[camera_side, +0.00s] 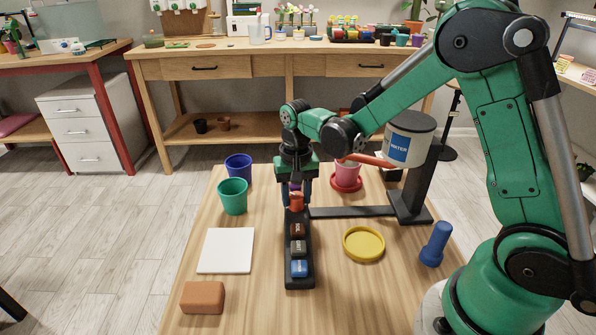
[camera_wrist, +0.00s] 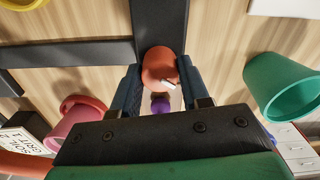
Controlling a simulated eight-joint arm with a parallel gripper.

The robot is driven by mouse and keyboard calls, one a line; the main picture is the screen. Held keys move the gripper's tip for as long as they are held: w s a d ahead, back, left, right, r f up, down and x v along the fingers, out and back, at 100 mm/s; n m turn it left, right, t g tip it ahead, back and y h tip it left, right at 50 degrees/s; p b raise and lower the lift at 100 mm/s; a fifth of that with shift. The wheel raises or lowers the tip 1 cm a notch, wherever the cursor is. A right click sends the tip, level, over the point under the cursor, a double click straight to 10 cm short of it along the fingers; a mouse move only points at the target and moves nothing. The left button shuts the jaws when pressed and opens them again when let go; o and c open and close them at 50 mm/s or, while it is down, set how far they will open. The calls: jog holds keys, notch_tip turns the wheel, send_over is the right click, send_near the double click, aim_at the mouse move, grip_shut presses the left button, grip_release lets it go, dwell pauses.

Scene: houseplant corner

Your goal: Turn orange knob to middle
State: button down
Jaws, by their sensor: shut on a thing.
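The orange knob (camera_side: 297,200) stands toward the far end of a narrow black panel (camera_side: 292,281) on the table. In the wrist view the knob (camera_wrist: 158,64) shows a short white mark on its near side, slanting to the lower right. My gripper (camera_side: 296,194) points down over it. In the wrist view its two blue fingers (camera_wrist: 160,76) flank the knob, shut on it. A purple thing (camera_wrist: 160,104) shows just below the knob between the fingers. The fingers partly hide the knob in the side view.
Brown (camera_side: 298,230), grey (camera_side: 298,247) and blue (camera_side: 299,268) labelled pieces line the panel. A water tank (camera_side: 408,146) stands behind right. Green (camera_side: 232,197) and blue (camera_side: 238,166) pots, a white tile (camera_side: 227,250), a yellow dish (camera_side: 363,243) and a pink pot (camera_side: 347,171) surround it.

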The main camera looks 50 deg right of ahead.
aim_at(296, 196)
jog(key=n, duration=0.6)
jog(key=shift+n, duration=0.4)
dwell(0.4)
jog(key=shift+c, duration=2.1)
grip_release()
jog(key=shift+r, duration=2.8)
jog(key=s+a+r+t, duration=0.2)
jog(key=s+r+t, duration=0.3)
jog(key=s+t, duration=0.2)
jog(key=shift+s+a+r, duration=0.3)
jog(key=shift+s+a, duration=0.1)
jog(key=shift+s, duration=0.55)
